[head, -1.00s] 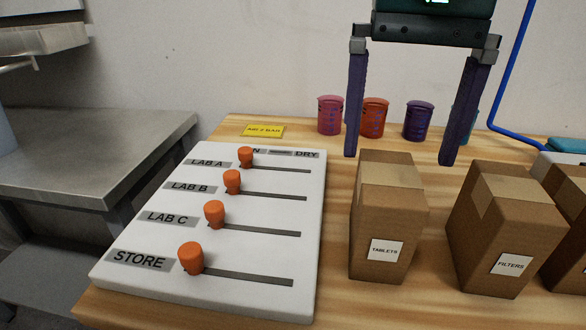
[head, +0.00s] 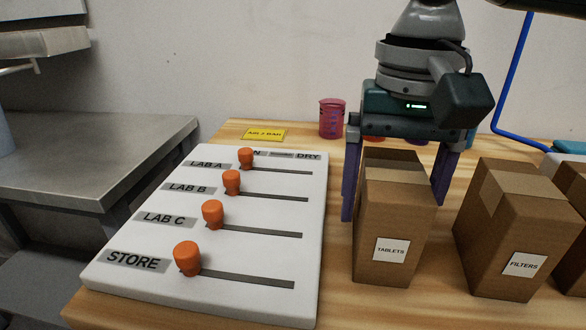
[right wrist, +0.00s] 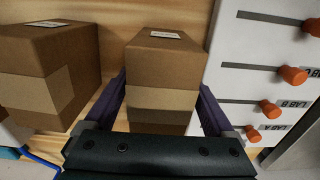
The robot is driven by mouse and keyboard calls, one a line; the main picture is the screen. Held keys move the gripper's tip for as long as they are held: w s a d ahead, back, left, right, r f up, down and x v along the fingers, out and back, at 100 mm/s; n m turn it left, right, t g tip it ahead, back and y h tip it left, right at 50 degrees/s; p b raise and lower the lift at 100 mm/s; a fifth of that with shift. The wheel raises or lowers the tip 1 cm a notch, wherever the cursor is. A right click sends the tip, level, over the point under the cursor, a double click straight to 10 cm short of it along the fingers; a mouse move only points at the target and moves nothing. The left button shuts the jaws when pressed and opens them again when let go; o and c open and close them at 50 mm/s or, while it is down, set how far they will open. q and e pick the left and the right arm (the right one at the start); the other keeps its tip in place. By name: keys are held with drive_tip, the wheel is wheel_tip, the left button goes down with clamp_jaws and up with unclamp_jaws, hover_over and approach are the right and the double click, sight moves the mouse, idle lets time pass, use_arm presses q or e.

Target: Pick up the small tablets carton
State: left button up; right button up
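The tablets carton (head: 392,222) is a small brown box with a white TABLETS label, standing upright on the wooden table in the head view. My right gripper (head: 396,205) is lowered behind and around it, one purple finger at its left side and the other at its right. In the right wrist view the carton (right wrist: 164,72) stands between the two spread fingers (right wrist: 162,100). The fingers look apart from the carton's sides, though contact low down is hidden. My left gripper is not in view.
The filters carton (head: 515,232) stands close to the right, with another box beyond it. A white slider board (head: 250,215) with orange knobs lies left of the tablets carton. A pink beaker (head: 332,118) stands behind; other beakers are mostly hidden by my gripper.

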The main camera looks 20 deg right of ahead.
drive_tip(key=c, duration=1.3)
drive_tip(key=shift+o, duration=0.2)
drive_tip(key=shift+r, duration=0.15)
drive_tip(key=s+a+r+n+p, duration=0.1)
drive_tip(key=s+r+n+p, duration=0.1)
drive_tip(key=r+p, duration=1.7)
drive_tip(key=s+a+r+n+p, duration=0.2)
drive_tip(key=s+r+p, duration=0.1)
drive_tip(key=r+p, duration=1.6)
drive_tip(key=s+a+r+n+p, duration=0.1)
drive_tip(key=s+r+n+p, duration=0.1)
drive_tip(key=r+p, duration=1.7)
wheel_tip(320, 180, up, 12)
drive_tip(key=shift+s+a+f+n+p, duration=0.2)
drive_tip(key=shift+s+n+p, duration=0.1)
drive_tip(key=shift+p, duration=0.1)
